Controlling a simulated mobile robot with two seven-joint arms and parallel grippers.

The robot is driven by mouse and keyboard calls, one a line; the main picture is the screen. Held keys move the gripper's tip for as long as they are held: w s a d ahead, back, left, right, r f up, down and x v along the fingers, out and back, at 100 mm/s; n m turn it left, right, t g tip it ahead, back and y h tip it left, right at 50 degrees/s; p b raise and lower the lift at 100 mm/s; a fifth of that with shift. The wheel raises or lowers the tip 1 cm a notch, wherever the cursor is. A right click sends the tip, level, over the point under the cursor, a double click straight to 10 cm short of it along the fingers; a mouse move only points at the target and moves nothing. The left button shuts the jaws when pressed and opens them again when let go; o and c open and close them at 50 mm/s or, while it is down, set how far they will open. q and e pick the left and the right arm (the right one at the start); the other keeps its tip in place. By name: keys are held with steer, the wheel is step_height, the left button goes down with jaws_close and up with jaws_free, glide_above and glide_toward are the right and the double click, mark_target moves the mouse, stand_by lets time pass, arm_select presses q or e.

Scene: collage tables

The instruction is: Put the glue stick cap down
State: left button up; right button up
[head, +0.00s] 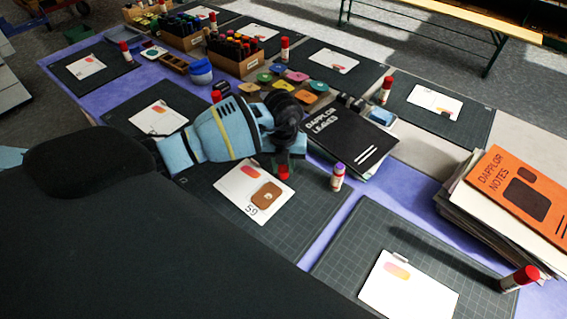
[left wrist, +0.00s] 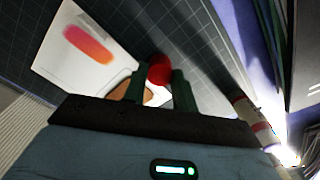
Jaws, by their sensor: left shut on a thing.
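My left gripper (head: 284,160) points down over the cutting mat (head: 300,190) with the white card (head: 236,192) on it. It is shut on the red glue stick cap (head: 283,173), which shows between the dark fingers in the left wrist view (left wrist: 159,70). The cap is close above the mat, by the card's upper right edge; I cannot tell if it touches. The uncapped glue stick (head: 338,177), white and red with a purple top, stands upright to the right. It also shows in the left wrist view (left wrist: 253,118). My right gripper is out of view.
A brown tag (head: 267,195) lies on the card. A black book (head: 352,137) lies behind the glue stick. A stack with an orange notebook (head: 520,190) stands at the right. Other mats hold cards and red-capped glue sticks (head: 520,278).

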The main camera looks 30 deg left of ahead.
mark_target(283, 169)
arm_select(q)
steer(key=shift+f, duration=0.15)
steer(key=o, duration=0.9)
steer(key=shift+r, duration=0.5)
step_height(283, 169, up, 12)
steer(key=shift+p, duration=0.5)
steer(key=shift+s+f, duration=0.1)
